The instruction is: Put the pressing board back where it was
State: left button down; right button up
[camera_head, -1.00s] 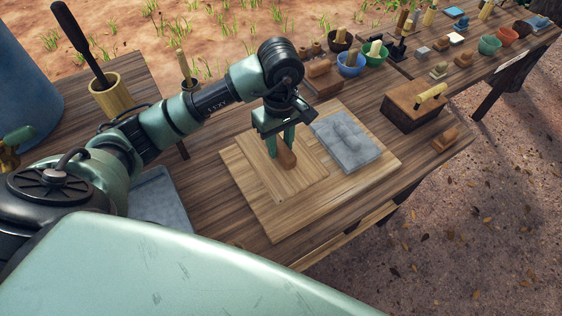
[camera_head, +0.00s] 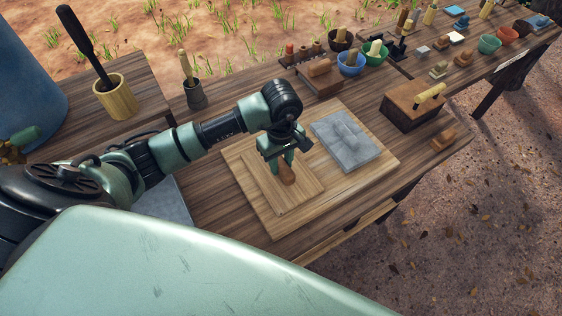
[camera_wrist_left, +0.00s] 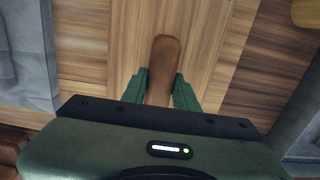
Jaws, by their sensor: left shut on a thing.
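The pressing board is a flat square of light wood (camera_head: 262,177) with a brown handle (camera_head: 287,175). It lies over the left part of a larger wooden board (camera_head: 335,190) and looks flat on it, though a small gap cannot be ruled out. My left gripper (camera_head: 281,160) points down from above and is shut on the handle. In the left wrist view its green fingers (camera_wrist_left: 160,90) stand on both sides of the handle (camera_wrist_left: 163,58). My right gripper is not in view.
A grey slab (camera_head: 347,141) with a raised middle lies on the right part of the larger board, beside the pressing board. A wooden block with a pale handle (camera_head: 412,108) stands to the right. Bowls and small tools (camera_head: 352,64) stand behind.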

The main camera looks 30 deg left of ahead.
aim_at(281, 163)
pick_arm(q)
jog(key=c, duration=1.1)
grip_release()
jog(key=shift+f, duration=0.1)
jog(key=shift+r+p, duration=0.25)
jog(key=shift+p, duration=0.05)
jog(key=shift+w+r+b, duration=0.1)
jog(key=shift+r+b, duration=0.2)
notch_tip(281, 163, up, 11)
jog(key=b, duration=0.2)
jog(key=shift+r+b, duration=0.15)
jog(key=shift+b, duration=0.2)
